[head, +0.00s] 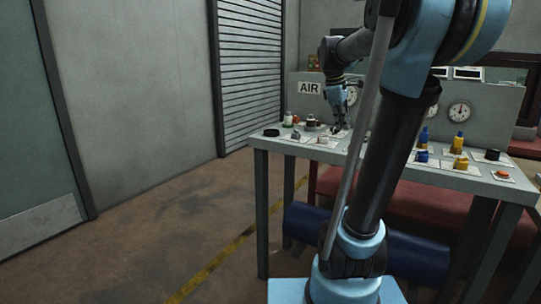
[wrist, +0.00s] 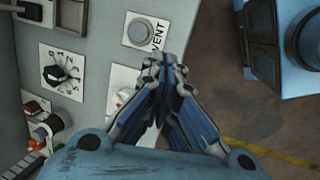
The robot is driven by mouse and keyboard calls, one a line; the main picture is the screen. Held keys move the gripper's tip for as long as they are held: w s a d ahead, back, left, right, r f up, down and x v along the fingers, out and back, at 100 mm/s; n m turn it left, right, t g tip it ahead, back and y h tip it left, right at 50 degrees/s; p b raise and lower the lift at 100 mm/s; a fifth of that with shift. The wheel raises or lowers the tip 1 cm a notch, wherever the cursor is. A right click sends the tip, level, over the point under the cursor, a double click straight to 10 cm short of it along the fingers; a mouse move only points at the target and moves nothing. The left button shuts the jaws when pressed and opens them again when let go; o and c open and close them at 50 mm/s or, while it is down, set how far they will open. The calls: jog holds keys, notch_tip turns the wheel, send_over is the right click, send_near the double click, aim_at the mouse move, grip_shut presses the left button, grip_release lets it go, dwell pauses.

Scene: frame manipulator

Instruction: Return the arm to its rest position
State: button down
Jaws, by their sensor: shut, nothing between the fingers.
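My arm reaches from its blue base, up across the middle of the head view, then over the grey table (head: 445,184). My gripper (head: 338,124) is above the left part of the table with its fingers pointing down. In the wrist view my gripper (wrist: 164,68) has its blue fingers drawn together at the tips, with nothing seen between them. The tips appear over the panel's edge beside a grey round knob (wrist: 139,32) on a plate marked VENT. I cannot tell how high the fingers are above the panel.
The table carries a dark disc (head: 271,132), several bottles such as a yellow one (head: 459,143), and a red button (head: 503,174). An AIR sign (head: 310,88) and gauges (head: 459,112) stand behind. A black dial (wrist: 55,73) is in the wrist view. Open floor (head: 160,240) lies left.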

jog(key=s+a+f+m+y, duration=0.1)
jog(key=s+f+m, duration=0.3)
jog(key=s+f, duration=0.4)
jog(key=s+a+f+m+y, duration=0.1)
jog(key=s+a+f+m, duration=0.2)
jog(key=s+f, duration=0.5)
jog(key=s+a+f+m+y, duration=0.1)
jog(key=s+a+f+m, duration=0.2)
jog(key=s+f, duration=0.5)
jog(key=shift+f+m+t, duration=0.3)
jog(key=shift+f+m, duration=0.5)
jog(key=shift+s+a, duration=0.1)
